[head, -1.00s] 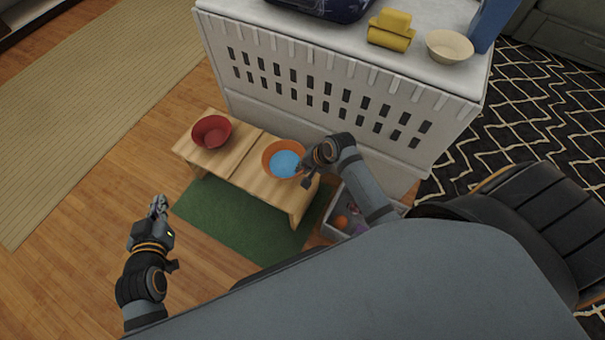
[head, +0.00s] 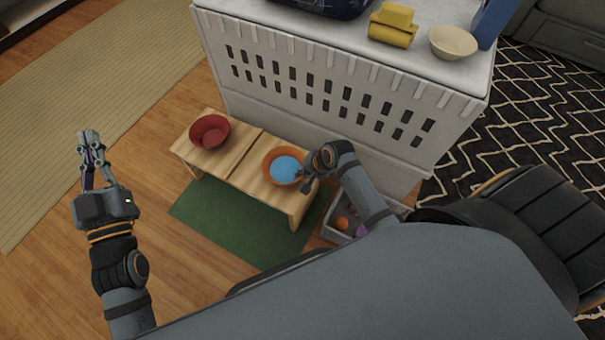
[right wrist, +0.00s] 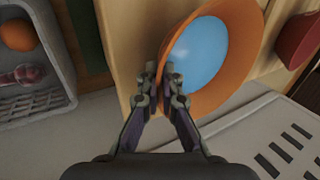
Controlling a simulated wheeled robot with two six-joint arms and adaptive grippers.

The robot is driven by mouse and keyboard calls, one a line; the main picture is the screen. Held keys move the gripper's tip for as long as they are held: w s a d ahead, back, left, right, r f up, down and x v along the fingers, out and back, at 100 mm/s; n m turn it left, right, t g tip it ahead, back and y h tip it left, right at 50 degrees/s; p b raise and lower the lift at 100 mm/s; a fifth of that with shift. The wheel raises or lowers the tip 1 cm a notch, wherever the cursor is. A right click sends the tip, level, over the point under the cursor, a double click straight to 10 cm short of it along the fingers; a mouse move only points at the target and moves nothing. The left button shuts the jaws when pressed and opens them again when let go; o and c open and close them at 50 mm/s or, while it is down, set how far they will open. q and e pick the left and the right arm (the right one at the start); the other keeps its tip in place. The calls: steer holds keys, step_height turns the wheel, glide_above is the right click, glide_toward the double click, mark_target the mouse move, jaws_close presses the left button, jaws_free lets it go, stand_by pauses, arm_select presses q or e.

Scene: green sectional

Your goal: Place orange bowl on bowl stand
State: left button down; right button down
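The orange bowl (head: 269,168) has a blue inside and is at the right half of the low wooden bowl stand (head: 236,164); I cannot tell whether its base touches the wood. My right gripper (head: 303,182) is at the bowl's right rim. In the right wrist view, its fingers (right wrist: 160,82) are closed around the near rim of the orange bowl (right wrist: 238,62), with the wooden stand (right wrist: 130,40) behind. My left gripper (head: 90,142) is over the floor, left of the stand and away from it; its fingers are close together and hold nothing visible.
A red bowl (head: 210,132) sits on the stand's left half. A white crate-like cabinet (head: 330,75) stands directly behind. A grey bin (head: 333,234) with an orange ball (head: 342,223) is right of the stand. A green mat (head: 215,222) lies in front; open floor lies left.

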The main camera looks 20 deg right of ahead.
stand_by(0.4)
steer(key=c, duration=2)
jaws_free()
steer(key=shift+f, duration=0.15)
steer(key=o, duration=0.5)
